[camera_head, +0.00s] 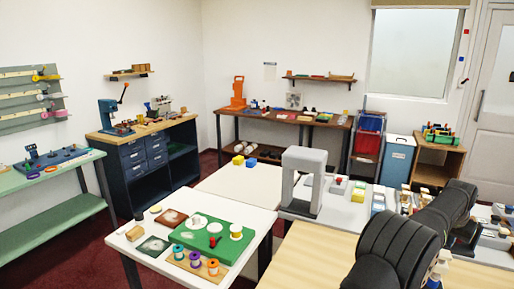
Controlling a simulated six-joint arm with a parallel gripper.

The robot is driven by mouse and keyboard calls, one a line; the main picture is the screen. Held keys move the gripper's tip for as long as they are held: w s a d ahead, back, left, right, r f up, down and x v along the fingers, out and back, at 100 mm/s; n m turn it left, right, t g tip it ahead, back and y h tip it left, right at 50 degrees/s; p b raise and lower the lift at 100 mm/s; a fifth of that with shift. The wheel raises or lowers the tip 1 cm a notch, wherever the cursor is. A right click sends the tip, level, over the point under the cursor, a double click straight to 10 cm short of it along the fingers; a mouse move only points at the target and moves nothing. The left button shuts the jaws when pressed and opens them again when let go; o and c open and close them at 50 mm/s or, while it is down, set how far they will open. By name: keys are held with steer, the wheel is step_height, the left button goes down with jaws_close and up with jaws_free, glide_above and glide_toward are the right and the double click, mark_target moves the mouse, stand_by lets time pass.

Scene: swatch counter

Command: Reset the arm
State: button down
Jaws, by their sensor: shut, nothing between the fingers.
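Dark, ribbed links of my own arm fill the lower right of the head view, reaching up and to the right over the counters. I cannot make out my gripper or its fingertips; they are outside the picture or hidden behind the links. No object is seen held.
A white table (255,217) at front left bears a green board (207,246), spools and swatches. A grey arch (303,180) stands beside my arm. Small items crowd the counter at right. Benches line the walls. The pale table (318,262) at front centre looks clear.

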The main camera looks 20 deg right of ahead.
steer(key=shift+f, duration=1.25)
